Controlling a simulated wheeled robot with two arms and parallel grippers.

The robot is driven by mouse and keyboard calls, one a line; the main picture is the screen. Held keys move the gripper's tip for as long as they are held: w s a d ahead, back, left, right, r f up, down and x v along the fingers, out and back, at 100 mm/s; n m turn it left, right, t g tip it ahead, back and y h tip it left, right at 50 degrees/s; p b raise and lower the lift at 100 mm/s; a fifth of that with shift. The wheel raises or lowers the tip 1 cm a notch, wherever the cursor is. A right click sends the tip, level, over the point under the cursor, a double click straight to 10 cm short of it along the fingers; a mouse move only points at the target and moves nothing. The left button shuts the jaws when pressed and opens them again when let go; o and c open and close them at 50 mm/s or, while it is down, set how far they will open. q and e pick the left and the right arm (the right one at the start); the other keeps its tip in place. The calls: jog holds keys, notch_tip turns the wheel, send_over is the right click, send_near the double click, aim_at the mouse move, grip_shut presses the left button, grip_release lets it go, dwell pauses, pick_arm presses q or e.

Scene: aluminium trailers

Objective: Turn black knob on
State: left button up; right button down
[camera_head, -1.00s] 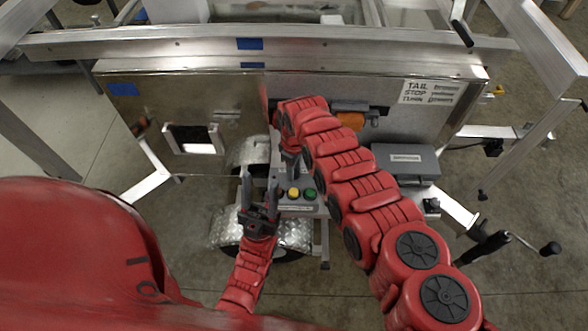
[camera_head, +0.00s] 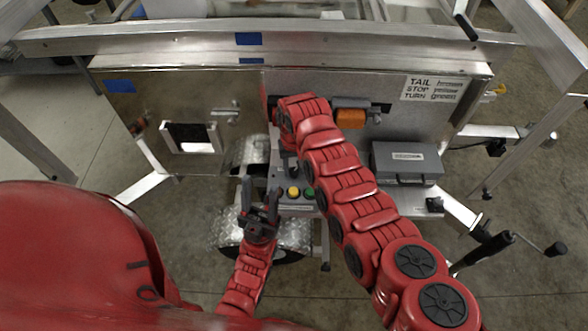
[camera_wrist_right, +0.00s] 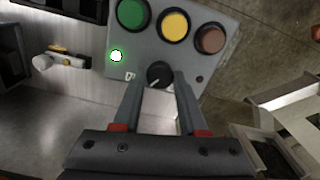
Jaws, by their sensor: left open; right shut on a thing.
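The black knob (camera_wrist_right: 158,73) sits on a grey control box (camera_wrist_right: 212,76) in the right wrist view. A white mark on it points to the lower left. My right gripper (camera_wrist_right: 157,82) is shut on the knob, one finger on each side. A small light (camera_wrist_right: 116,56) beside the knob glows green. Green (camera_wrist_right: 132,13), yellow (camera_wrist_right: 174,25) and brown-red (camera_wrist_right: 210,39) buttons line the box. In the head view my right arm hides the knob; the yellow button (camera_head: 293,192) shows. My left gripper (camera_head: 259,198) is open and empty, left of the box.
A metal trailer panel (camera_head: 240,112) stands behind the box. A grey case (camera_head: 407,162) is to the right. A wheel fender (camera_head: 232,222) lies below and left of the box. Metal rails frame both sides; open floor (camera_head: 520,215) shows at right.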

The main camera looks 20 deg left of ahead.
jog(key=shift+m+b, duration=0.55)
jog(key=shift+m, duration=0.55)
jog(key=shift+c, duration=2.2)
grip_release()
